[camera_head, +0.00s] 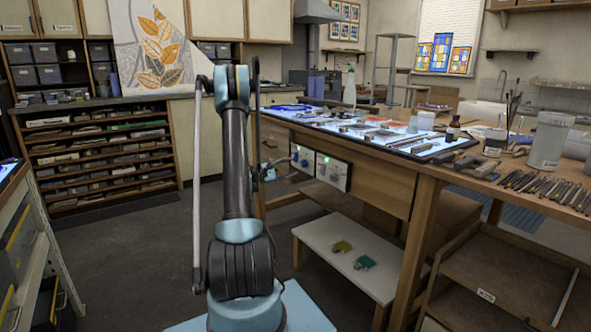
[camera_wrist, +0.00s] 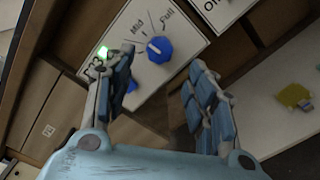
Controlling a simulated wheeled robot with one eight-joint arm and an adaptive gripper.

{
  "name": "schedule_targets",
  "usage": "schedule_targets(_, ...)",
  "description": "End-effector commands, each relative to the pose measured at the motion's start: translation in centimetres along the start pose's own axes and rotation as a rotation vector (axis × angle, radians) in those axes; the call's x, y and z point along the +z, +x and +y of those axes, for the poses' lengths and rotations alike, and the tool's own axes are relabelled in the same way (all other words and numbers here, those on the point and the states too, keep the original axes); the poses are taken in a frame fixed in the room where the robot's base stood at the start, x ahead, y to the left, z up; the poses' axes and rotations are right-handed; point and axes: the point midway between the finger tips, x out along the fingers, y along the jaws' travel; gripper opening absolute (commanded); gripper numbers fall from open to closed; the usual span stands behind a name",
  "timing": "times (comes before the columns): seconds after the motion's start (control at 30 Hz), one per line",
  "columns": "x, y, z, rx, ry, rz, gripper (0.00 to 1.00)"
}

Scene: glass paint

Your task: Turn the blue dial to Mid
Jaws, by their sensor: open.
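The blue dial (camera_wrist: 159,49) sits on a white panel (camera_wrist: 183,48) with printed "Mid" and "Full" labels. I cannot clearly make out which mark it points to. My gripper (camera_wrist: 161,62) is open in the wrist view, with one finger left of the dial and the other to its lower right. The dial shows between the fingertips; contact is not visible. A second blue part is half hidden behind the left finger. In the head view, the panel (camera_head: 302,150) is on the bench front, and my gripper (camera_head: 265,173) is beside it, partly hidden by my arm.
A green light (camera_wrist: 102,52) glows on the panel. Another white control panel (camera_head: 333,172) is mounted to its right. Below is a low shelf (camera_head: 335,235) with yellow and green pieces. The workbench (camera_head: 400,180) carries glass and tools above. Open floor lies left of my arm.

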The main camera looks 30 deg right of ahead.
Motion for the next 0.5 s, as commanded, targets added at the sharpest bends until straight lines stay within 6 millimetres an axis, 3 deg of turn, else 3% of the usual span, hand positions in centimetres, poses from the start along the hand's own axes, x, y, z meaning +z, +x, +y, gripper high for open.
schedule_targets(0.2,-0.1,-3.3,0.0,0.001,0.0,0.003,0.51)
schedule_targets(0.5,-0.1,-4.5,-0.1,0.0,0.0,0.0,0.51)
